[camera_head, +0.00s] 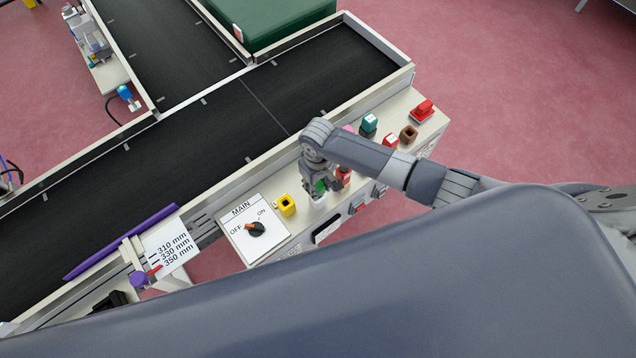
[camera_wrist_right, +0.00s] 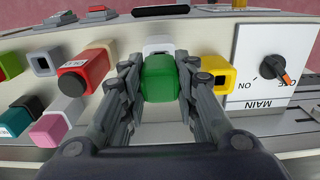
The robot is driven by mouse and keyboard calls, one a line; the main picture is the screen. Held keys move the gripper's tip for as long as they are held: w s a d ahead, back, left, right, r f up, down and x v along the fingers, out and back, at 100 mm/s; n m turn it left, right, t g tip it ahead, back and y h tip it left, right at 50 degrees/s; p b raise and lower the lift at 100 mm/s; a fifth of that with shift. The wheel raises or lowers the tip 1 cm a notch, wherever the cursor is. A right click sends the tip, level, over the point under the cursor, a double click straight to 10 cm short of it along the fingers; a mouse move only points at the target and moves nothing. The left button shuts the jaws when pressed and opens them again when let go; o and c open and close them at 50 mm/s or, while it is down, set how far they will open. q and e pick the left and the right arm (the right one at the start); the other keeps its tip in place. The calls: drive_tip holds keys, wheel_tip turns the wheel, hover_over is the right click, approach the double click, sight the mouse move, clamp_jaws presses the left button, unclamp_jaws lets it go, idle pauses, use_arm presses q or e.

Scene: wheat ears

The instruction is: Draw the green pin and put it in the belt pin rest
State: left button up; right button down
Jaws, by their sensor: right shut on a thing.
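The green pin (camera_wrist_right: 160,78) is a green block between the fingers of my right gripper (camera_wrist_right: 158,92) in the right wrist view. A bit of its green also shows in the head view (camera_head: 320,187), below my right gripper (camera_head: 318,178). My right gripper is shut on it, over the control panel (camera_head: 275,243). A whitish block (camera_wrist_right: 158,45) shows just beyond the pin; I cannot tell whether the pin still sits in it. A yellow hollow block (camera_head: 287,205) stands beside the gripper. I cannot tell which holder is the belt pin rest. My left gripper is not in view.
Coloured blocks stand close by: red (camera_head: 391,140), teal (camera_head: 369,124), brown hollow (camera_head: 408,134), and pink (camera_wrist_right: 52,128). The MAIN switch (camera_head: 255,229) lies left of the gripper. The black belt (camera_head: 200,150) runs behind the panel.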

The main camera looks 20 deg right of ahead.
drive_tip(key=shift+f+b, duration=0.75)
drive_tip(key=shift+f, duration=0.55)
drive_tip(key=c, duration=1.2)
unclamp_jaws()
drive_tip(key=shift+r, duration=0.1)
